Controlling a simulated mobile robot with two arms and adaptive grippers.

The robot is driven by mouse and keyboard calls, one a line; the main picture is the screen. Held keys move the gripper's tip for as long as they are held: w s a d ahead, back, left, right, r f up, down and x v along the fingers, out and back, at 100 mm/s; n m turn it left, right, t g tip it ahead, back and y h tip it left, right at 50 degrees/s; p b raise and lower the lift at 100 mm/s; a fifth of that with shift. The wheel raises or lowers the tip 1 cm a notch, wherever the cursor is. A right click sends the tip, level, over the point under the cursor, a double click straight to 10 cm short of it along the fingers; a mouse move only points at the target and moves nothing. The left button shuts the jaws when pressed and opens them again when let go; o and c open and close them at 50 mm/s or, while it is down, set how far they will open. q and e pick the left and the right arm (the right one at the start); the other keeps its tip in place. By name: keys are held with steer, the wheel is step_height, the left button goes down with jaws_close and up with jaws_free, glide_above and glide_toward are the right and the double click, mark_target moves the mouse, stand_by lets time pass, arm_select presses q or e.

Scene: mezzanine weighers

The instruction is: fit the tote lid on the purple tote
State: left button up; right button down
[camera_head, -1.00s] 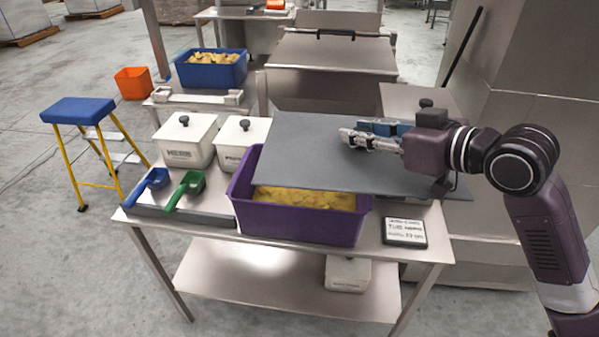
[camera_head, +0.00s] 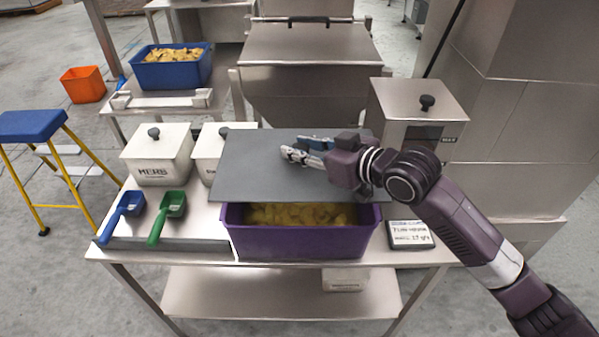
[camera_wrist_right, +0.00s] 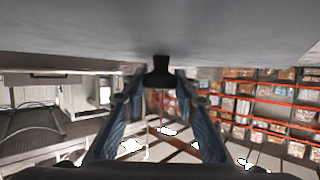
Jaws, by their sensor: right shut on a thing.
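The purple tote (camera_head: 300,242) stands upright on the steel table, with yellow pieces (camera_head: 290,214) inside. The grey flat tote lid (camera_head: 250,172) is held roughly level above and behind the tote. It hides the tote's rear part, while the front of the opening still shows. My right gripper (camera_head: 297,151) lies over the lid's top. In the right wrist view, its blue-padded fingers close around a dark knob (camera_wrist_right: 160,73) at the lid's grey surface (camera_wrist_right: 160,35). The lid's exact height over the rim is hard to tell. My left gripper is not in view.
Two white lidded tubs (camera_head: 160,163) stand left of the lid. Blue (camera_head: 124,215) and green (camera_head: 166,216) scoops lie at the table's front left. A small sign (camera_head: 410,235) lies right of the tote. A steel bin with a black knob (camera_head: 427,102) stands behind right.

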step_height(320, 180, down, 8)
steer(key=shift+r, duration=0.2)
steer(key=shift+d+f, duration=0.1)
steer(key=c, duration=2)
jaws_free()
steer(key=shift+s+f, duration=0.1)
steer(key=shift+f, duration=0.05)
steer(key=o, duration=0.5)
steer(key=shift+c, duration=0.2)
